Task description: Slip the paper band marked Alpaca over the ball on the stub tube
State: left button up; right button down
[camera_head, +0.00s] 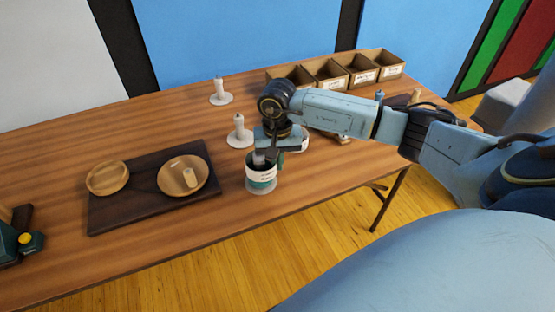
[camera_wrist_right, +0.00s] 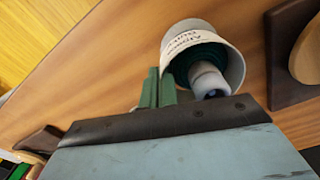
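The white paper band (camera_head: 263,174), printed Alpaca, surrounds the dark green ball on the stub tube near the table's front edge. In the right wrist view the band (camera_wrist_right: 187,42) sits around the green ball (camera_wrist_right: 198,62), and the pale tube end (camera_wrist_right: 209,80) shows inside it. My right gripper (camera_head: 268,154) is over the near tube from above. In the right wrist view its green fingers (camera_wrist_right: 158,88) are close together at the band's edge and appear to pinch its wall. The ball's far side is hidden. My left gripper is out of view.
Two pale tubes on white bases (camera_head: 239,136) (camera_head: 220,97) stand behind. A dark board (camera_head: 130,215) with a wooden bowl (camera_head: 107,178) and plate (camera_head: 171,186) lies left. Labelled boxes (camera_head: 332,83) line the back right. A teal tool (camera_head: 22,241) is far left.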

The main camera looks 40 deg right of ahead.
jog(key=c, duration=1.6)
grip_release()
jog(key=shift+r, duration=0.1)
